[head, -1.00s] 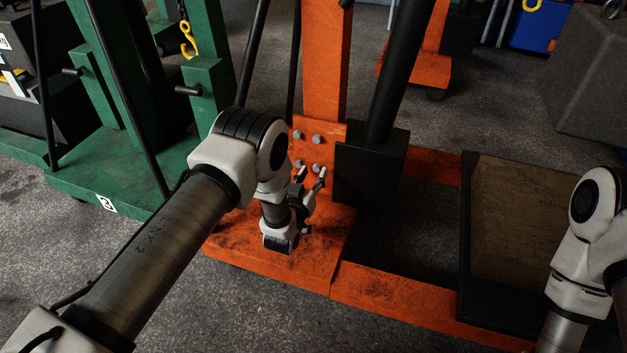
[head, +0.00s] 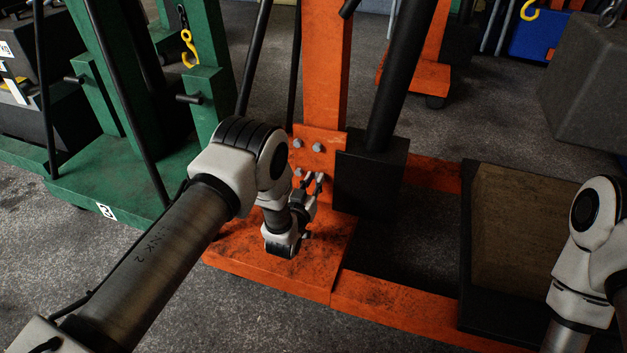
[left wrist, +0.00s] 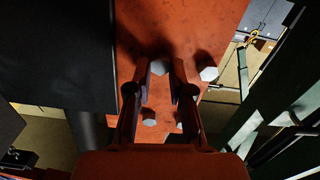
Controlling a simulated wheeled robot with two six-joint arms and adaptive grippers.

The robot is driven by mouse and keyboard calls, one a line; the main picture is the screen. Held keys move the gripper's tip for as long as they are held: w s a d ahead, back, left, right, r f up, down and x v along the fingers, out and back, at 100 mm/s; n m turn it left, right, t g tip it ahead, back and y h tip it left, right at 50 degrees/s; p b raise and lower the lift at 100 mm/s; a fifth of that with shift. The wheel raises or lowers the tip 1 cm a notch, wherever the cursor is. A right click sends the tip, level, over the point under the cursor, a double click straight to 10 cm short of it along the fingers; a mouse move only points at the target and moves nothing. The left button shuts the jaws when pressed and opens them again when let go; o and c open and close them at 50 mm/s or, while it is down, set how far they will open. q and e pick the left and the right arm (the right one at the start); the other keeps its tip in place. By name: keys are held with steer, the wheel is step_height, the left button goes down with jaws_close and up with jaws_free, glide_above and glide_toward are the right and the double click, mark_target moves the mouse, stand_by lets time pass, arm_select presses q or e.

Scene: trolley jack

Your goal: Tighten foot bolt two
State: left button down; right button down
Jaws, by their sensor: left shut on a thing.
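An orange foot plate (head: 307,158) at the base of the orange column carries several grey hex bolts. Upper left bolt (head: 297,143), upper right bolt (head: 317,147) and lower left bolt (head: 298,171) show in the head view. My left gripper (head: 313,178) is at the lower right bolt, which its fingers mostly hide there. In the left wrist view, which looks upside down, this bolt (left wrist: 160,67) sits between my fingertips (left wrist: 161,75), shut on it. Another bolt (left wrist: 208,73) is beside it, clear of the fingers. My right gripper is out of view; only part of that arm shows.
A black block (head: 370,178) with a slanted black cylinder stands close right of the plate. The orange base (head: 400,310) spreads below, with a black-edged tray (head: 515,205) at right. A green jack (head: 120,180) stands at left. Floor shows at front left.

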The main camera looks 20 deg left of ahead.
arm_select(q)
steer(key=m+p, duration=0.1)
steer(key=m, duration=0.1)
steer(key=shift+r+m+p, duration=0.15)
steer(key=shift+m+p, duration=0.2)
steer(key=shift+m, duration=0.05)
steer(key=m+p, duration=0.1)
steer(key=m, duration=0.1)
steer(key=shift+d+m, duration=0.1)
steer(key=shift+m, duration=0.2)
steer(key=shift+d+f+m+p, duration=0.15)
steer(key=shift+m+p, duration=0.55)
steer(key=shift+m, duration=2.65)
steer(key=shift+a+f+m+p, duration=0.15)
steer(key=shift+m+p, duration=0.55)
steer(key=shift+m, duration=2.6)
steer(key=shift+d+f+m+p, duration=0.2)
steer(key=shift+m+p, duration=0.5)
steer(key=shift+m, duration=2.65)
steer(key=c, duration=1)
jaws_free()
steer(key=shift+c, duration=0.2)
